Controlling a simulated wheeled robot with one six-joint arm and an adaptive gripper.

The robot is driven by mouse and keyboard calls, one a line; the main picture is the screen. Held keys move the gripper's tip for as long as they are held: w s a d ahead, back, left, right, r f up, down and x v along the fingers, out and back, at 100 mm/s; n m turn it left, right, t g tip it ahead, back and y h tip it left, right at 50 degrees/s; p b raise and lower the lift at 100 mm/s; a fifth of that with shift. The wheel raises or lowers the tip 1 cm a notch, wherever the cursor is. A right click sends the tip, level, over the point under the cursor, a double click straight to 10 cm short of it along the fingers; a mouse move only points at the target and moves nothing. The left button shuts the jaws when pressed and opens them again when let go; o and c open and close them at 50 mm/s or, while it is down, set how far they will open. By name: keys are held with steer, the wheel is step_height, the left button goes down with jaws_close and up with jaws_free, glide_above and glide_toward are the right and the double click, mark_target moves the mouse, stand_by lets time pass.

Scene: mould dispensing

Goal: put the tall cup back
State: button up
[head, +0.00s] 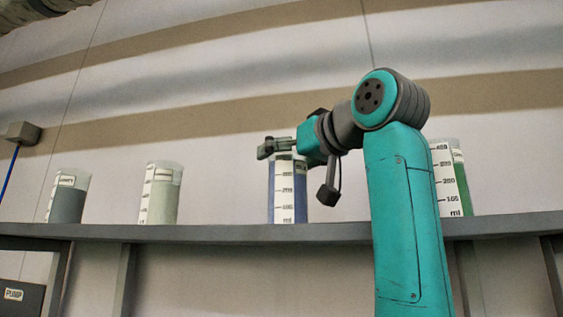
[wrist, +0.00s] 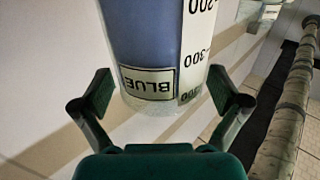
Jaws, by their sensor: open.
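A tall clear cup with blue contents (head: 288,195) and a white measuring scale stands upright on the shelf (head: 200,234). My gripper (head: 268,148) is at the height of the cup's upper part in the head view. In the wrist view the cup (wrist: 148,40) shows a "BLUE" label and lies between the two spread fingers of my gripper (wrist: 163,90). Gaps show on both sides, so the fingers seem not to touch it. The gripper is open. Part of the cup's top is hidden by the gripper in the head view.
A grey-filled cup (head: 68,205) and a pale-filled cup (head: 160,200) stand to the left on the shelf. A green-filled cup (head: 460,185) stands at the right, partly behind my arm. The shelf is clear between the pale and blue cups.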

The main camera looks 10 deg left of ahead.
steer(key=v, duration=1)
stand_by(0.3)
